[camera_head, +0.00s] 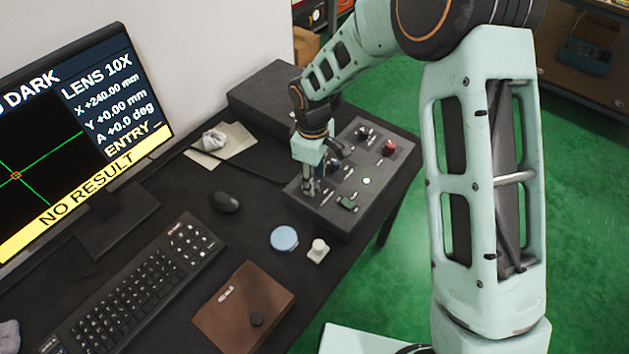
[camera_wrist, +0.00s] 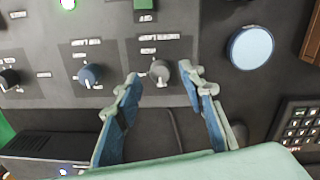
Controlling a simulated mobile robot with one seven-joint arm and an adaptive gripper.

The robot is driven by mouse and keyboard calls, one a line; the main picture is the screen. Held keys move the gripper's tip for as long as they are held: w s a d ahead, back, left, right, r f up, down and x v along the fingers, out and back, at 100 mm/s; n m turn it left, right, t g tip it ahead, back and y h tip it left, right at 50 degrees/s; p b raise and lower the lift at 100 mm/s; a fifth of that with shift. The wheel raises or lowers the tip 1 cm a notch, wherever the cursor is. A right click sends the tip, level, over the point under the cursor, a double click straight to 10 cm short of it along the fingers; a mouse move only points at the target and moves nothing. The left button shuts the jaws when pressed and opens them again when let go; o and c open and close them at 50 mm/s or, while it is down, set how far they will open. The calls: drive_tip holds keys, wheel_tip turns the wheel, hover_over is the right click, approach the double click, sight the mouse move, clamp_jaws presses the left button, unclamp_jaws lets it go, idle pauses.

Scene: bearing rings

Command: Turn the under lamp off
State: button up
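A dark control box (camera_head: 341,220) stands on the desk with several knobs, a lit round light (camera_head: 366,181), a green switch (camera_head: 347,203) and a red knob (camera_head: 390,146). My gripper (camera_head: 309,188) points down at its near left part. In the wrist view, my gripper (camera_wrist: 161,78) is open, with a grey knob (camera_wrist: 160,70) between its fingertips and gaps on both sides. A blue-grey knob (camera_wrist: 90,74) sits left of the fingers, and a dark knob (camera_wrist: 9,78) farther left. The small labels are too blurred to tell which control is the under lamp's.
A monitor (camera_head: 75,130) reads "NO RESULT", with "DARK" at its top. A keyboard (camera_head: 140,285), mouse (camera_head: 225,201), blue disc (camera_head: 284,238), small white piece (camera_head: 318,250) and brown case (camera_head: 243,310) lie on the desk. A dark block (camera_head: 275,88) stands behind.

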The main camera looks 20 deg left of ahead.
wheel_tip(320, 180, up, 10)
drive_tip(key=shift+s, duration=0.2)
idle(1.3)
